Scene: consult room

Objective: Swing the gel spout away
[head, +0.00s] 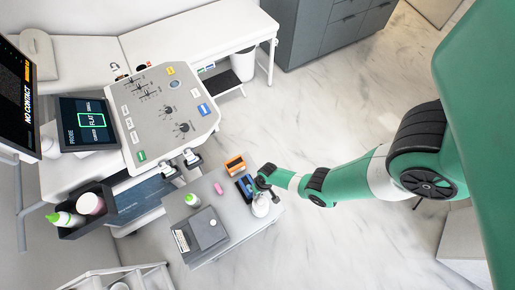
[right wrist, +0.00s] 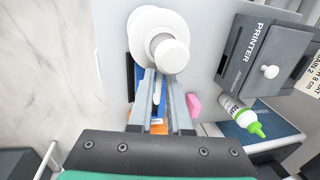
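A white pump bottle (head: 261,207), which I take for the gel bottle, stands at the right edge of the grey cart top in the head view. In the right wrist view its round white pump head (right wrist: 171,56) and body show from above. A thin white piece, perhaps the spout (right wrist: 157,88), shows between my right fingers. My right gripper (head: 262,182) is at the bottle. In the right wrist view its two grey fingers (right wrist: 162,85) have a narrow gap, with the tips partly hidden by the pump head; whether they grip is unclear. My left gripper is out of view.
On the cart top (head: 215,186) are a blue item (head: 245,187), an orange tray (head: 234,165), a pink object (head: 218,188), a green-capped bottle (head: 192,200) and a grey printer (head: 203,232). The control console (head: 165,115) stands behind. Open marble floor (head: 310,110) lies right of the cart.

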